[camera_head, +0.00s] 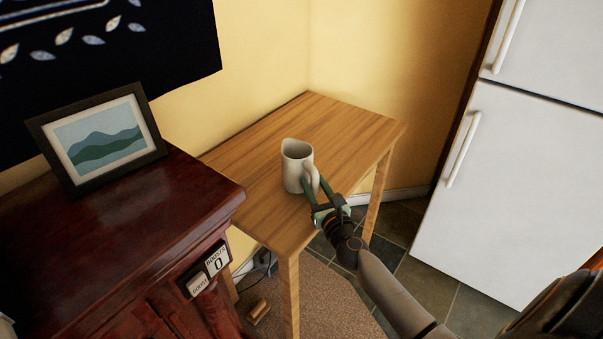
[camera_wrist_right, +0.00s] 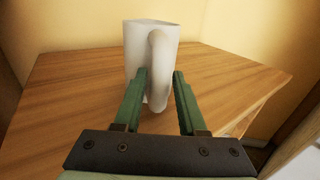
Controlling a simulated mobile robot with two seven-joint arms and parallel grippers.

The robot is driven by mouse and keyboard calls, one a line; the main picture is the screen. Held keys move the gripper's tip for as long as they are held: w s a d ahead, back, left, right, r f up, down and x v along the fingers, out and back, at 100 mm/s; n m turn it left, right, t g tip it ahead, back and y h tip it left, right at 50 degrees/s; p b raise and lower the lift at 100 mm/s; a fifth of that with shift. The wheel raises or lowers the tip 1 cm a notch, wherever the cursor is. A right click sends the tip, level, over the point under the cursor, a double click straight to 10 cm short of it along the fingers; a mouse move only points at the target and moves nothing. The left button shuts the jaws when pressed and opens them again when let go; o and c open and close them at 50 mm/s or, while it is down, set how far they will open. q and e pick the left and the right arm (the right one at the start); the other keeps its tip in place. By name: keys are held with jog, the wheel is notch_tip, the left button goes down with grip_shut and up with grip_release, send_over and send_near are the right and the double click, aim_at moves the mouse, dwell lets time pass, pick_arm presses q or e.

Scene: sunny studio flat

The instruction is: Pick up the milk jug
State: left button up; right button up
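The milk jug (camera_head: 295,168) is off-white and stands upright on the wooden table (camera_head: 345,122), with its handle toward my right gripper. My right gripper (camera_head: 317,186) is at the handle's side of the jug. In the right wrist view the jug (camera_wrist_right: 134,48) stands ahead, and its handle (camera_wrist_right: 159,72) lies between the two green fingers of my right gripper (camera_wrist_right: 160,74). The fingers are apart, with a clear gap on the handle's right. The left finger looks close to the handle; I cannot tell if it touches. My left gripper is not in view.
A dark red wooden cabinet (camera_head: 150,215) with a framed picture (camera_head: 100,140) stands at the left. A white fridge (camera_head: 510,190) stands at the right. Yellow walls border the table's back. The rest of the tabletop is bare.

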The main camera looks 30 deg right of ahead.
grip_shut()
dwell(0.8)
